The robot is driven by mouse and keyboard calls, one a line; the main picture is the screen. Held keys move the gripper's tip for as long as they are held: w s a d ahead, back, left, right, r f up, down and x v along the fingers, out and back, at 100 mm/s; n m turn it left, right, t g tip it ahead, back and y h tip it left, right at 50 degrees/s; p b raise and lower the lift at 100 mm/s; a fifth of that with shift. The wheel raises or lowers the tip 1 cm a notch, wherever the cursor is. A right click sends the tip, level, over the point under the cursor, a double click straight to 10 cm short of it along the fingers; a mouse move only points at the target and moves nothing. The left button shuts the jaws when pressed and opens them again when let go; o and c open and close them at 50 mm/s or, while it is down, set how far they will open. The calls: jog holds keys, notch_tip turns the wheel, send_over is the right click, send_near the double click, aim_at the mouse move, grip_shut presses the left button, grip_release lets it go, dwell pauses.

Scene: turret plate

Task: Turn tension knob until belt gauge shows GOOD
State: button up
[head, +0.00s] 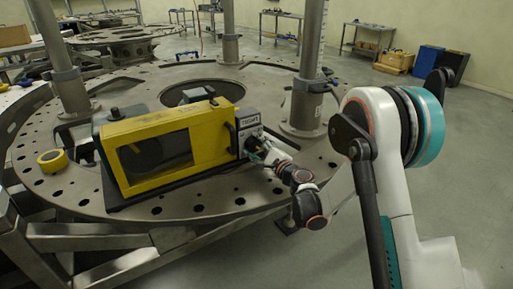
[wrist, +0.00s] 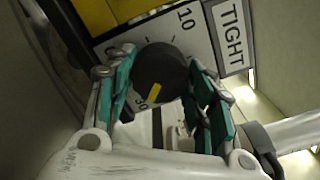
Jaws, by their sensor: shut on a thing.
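The black tension knob (wrist: 160,72) has a yellow pointer mark, turned toward the lower side of its dial in the wrist view. The white dial plate (wrist: 190,38) carries tick marks, the numbers 10 and 30, and a label (wrist: 231,36) reading TIGHT. My gripper (wrist: 163,78) has its teal fingers on both sides of the knob and is shut on it. In the head view my gripper (head: 262,153) is at the right end of the yellow-framed machine (head: 184,143), and the knob is hidden there. I cannot make out a belt gauge reading.
The machine stands on a round metal plate (head: 222,202) with holes. Upright metal posts (head: 307,85) rise from it, one close behind my gripper. A yellow roll (head: 52,160) lies at the left. Floor to the right is mostly clear.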

jog(key=shift+n, duration=0.4)
jog(key=n, duration=0.3)
jog(key=shift+n, duration=2.4)
jog(key=o, duration=1.1)
jog(key=shift+c, duration=0.2)
jog(key=v, duration=1.2)
jog(key=shift+a+r, duration=0.1)
jog(key=shift+r, duration=0.1)
